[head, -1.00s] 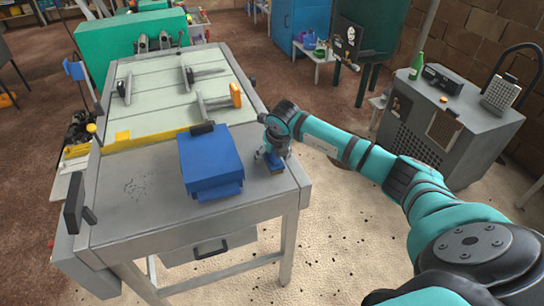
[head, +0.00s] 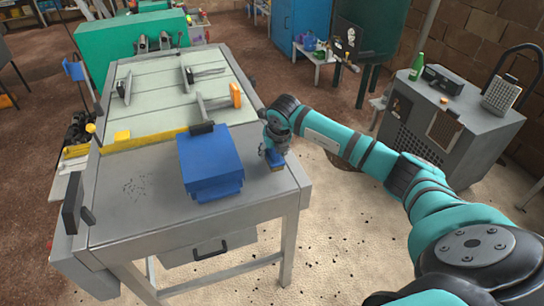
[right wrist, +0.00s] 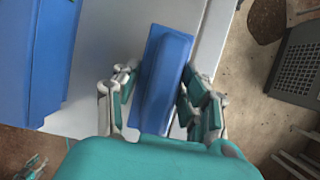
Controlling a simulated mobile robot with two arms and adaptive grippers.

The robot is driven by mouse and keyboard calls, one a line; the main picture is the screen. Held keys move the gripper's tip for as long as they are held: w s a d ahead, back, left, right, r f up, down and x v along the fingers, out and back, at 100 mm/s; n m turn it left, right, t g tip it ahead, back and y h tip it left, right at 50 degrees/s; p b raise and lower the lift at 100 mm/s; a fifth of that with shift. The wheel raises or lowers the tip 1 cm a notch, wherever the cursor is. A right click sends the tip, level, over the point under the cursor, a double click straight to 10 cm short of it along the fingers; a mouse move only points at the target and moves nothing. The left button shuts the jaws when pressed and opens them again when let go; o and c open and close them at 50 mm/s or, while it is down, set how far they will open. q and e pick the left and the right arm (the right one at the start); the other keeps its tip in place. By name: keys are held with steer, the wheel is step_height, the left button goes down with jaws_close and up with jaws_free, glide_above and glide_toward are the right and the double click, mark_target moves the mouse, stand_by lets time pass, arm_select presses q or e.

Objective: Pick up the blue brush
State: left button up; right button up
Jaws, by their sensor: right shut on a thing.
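The blue brush (head: 276,159) is at the right edge of the grey workbench (head: 130,218), beside a blue box. My right gripper (head: 273,146) is over it from above. In the right wrist view the brush (right wrist: 162,80) lies lengthwise between the two fingers of my right gripper (right wrist: 158,108), which are shut on its sides. Whether the brush touches the bench top cannot be told. My left gripper is not in view.
The blue box (head: 210,160) stands left of the brush. Clamps and an orange-handled tool (head: 235,95) lie on the pale rear part of the bench. A grey cabinet (head: 440,125) with a green bottle (head: 416,66) stands at the right.

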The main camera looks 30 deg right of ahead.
steer(key=shift+b+v, duration=0.6)
steer(key=shift+v, duration=0.4)
steer(key=s+a+r+b, duration=0.1)
steer(key=s+a+b, duration=0.3)
steer(key=s+a, duration=0.5)
steer(key=shift+s+r, duration=0.4)
steer(key=shift+s, duration=1.3)
